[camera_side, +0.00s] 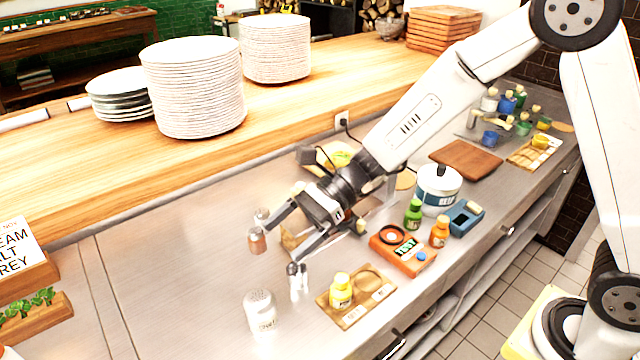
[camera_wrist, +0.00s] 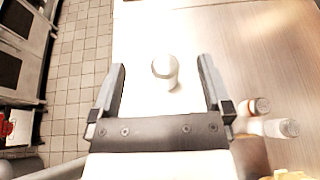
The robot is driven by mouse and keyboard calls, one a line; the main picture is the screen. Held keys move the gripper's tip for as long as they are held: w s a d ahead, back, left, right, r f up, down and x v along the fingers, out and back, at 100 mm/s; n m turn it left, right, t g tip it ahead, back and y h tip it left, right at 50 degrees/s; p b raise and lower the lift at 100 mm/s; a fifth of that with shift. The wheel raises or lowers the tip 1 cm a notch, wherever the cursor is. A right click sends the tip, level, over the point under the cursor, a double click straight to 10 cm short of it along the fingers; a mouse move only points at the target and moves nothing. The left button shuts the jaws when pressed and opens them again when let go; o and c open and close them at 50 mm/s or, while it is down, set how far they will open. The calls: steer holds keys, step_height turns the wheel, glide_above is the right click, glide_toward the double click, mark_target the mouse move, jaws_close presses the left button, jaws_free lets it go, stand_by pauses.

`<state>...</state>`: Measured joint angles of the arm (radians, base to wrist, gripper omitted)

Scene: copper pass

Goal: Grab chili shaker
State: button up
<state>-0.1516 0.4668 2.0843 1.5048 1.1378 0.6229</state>
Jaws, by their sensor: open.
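A white shaker (camera_side: 261,312) with a perforated top and dark lettering stands upright on the steel counter, left of the yellow bottle. The lettering is too small to read surely, so I cannot tell if it is the chili shaker. A white shaker (camera_wrist: 168,72) in the wrist view stands ahead, between the lines of the fingers, and appears to be the same one. My gripper (camera_side: 285,240) is open and empty, apart from that shaker; its jaws also show in the wrist view (camera_wrist: 162,75). A copper-coloured shaker (camera_side: 257,241) stands by the far finger.
A yellow bottle (camera_side: 341,291) sits on a wooden tray (camera_side: 372,283). Plate stacks (camera_side: 192,90) fill the wooden ledge.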

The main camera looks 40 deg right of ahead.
mark_target(262, 312)
steer(key=shift+f, duration=2.25)
steer(key=shift+f, duration=4)
steer(key=shift+a+f, duration=0.2)
steer(key=shift+a, duration=0.4)
steer(key=shift+x, duration=3.15)
